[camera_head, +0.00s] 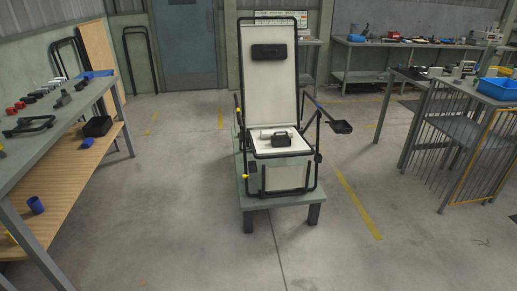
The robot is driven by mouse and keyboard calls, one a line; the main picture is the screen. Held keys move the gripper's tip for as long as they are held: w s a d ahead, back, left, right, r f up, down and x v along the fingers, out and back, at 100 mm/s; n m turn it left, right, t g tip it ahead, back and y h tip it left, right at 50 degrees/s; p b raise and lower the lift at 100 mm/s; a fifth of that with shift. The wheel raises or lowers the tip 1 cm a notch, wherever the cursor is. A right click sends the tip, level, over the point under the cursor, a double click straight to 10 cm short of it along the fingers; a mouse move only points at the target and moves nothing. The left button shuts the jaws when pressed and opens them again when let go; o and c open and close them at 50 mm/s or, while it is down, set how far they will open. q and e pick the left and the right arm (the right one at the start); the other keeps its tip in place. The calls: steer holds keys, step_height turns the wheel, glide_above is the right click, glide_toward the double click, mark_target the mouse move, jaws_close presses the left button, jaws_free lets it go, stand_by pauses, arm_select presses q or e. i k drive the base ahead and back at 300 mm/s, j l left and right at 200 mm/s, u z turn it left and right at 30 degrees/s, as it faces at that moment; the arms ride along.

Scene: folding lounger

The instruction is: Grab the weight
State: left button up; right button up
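The folding lounger (275,95) stands upright in the middle of the view, with a black tube frame, pale panels and a black headrest pad (269,51). A small dark block with what looks like a handle, apparently the weight (281,140), sits on the pale seat. A small light cylinder-like item (266,134) lies just left of it. The lounger rests on a low green platform (280,201) with dark legs. Neither of my grippers shows in this view.
A workbench (66,110) with tools and a lower wooden shelf runs along the left. Benches (410,44) stand at the back right, and a wire-fronted rack (458,130) at the right. The floor in front is clear.

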mark_target(277, 141)
steer(key=i+j+z, duration=0.2)
steer(key=i, duration=0.4)
steer(key=i+u, duration=0.1)
steer(key=u, duration=0.25)
steer(key=i+l+u, duration=0.1)
steer(key=u, duration=0.2)
steer(key=l+u, duration=0.1)
steer(key=u, duration=0.25)
steer(key=i+l+u, duration=0.3)
steer(key=l, duration=0.35)
steer(key=i+l+u, duration=0.15)
steer(key=i+l, duration=0.15)
steer(key=i+l+u, duration=0.2)
steer(key=l, duration=0.25)
steer(key=i+l+u, duration=0.15)
steer(key=l, duration=0.25)
steer(key=i+l, duration=0.1)
steer(key=l, duration=0.35)
steer(key=i+l, duration=0.15)
steer(key=l, duration=0.25)
steer(key=i+l, duration=0.1)
steer(key=l, duration=0.35)
